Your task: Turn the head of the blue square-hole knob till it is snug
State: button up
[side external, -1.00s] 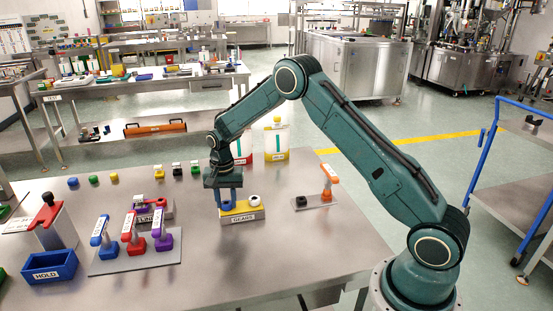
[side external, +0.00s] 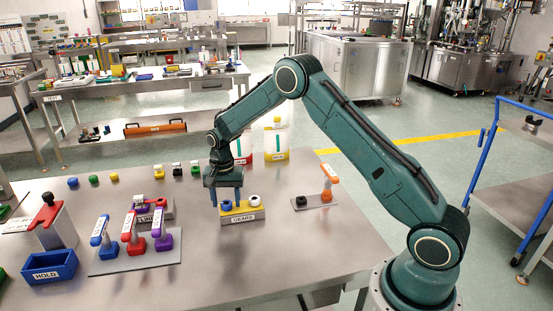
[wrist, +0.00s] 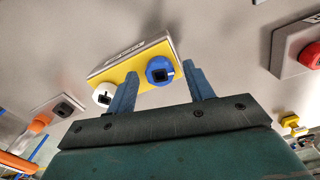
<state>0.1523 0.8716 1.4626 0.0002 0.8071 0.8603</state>
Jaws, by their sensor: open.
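The blue square-hole knob (wrist: 159,70) sits on the yellow top of the GEARS block (wrist: 128,68). In the wrist view its dark square hole faces the camera. In the side view the knob (side external: 227,204) shows at the left end of the block (side external: 242,216), partly crowded by my fingers. My gripper (wrist: 162,85) is open, with its two blue fingers apart. The knob lies between the fingers in the wrist view, nearer the right one, and I see a gap on the left. A white knob (wrist: 103,94) with a square hole sits on the same block, beside the left finger.
An orange-handled stand (side external: 327,186) is right of the block. A LINE block (side external: 158,213) and a plate of blue, red and purple handles (side external: 120,262) stand left. A HOLD bin (side external: 50,267) is front left. The table between block and front edge is clear.

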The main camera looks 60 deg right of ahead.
notch_tip(320, 180, up, 14)
jog(key=shift+f, duration=0.15)
dwell(0.5)
dwell(0.3)
jog(key=s+a+r+n+t, duration=0.1)
jog(key=s+a+r+n, duration=0.2)
jog(key=s+r, duration=0.5)
jog(key=s+a+r+n+t, duration=0.2)
jog(key=s+a+r+n, duration=0.1)
jog(key=s+r, duration=0.5)
jog(key=s+a+f+n+t, duration=0.1)
jog(key=s+n, duration=0.1)
jog(key=s, duration=0.8)
jog(key=s+a+f+n+t, duration=0.1)
jog(key=s+f+n, duration=0.1)
jog(key=s, duration=0.8)
jog(key=shift+a+n+t, duration=0.15)
jog(key=shift+n+t, duration=0.15)
jog(key=shift+n, duration=0.5)
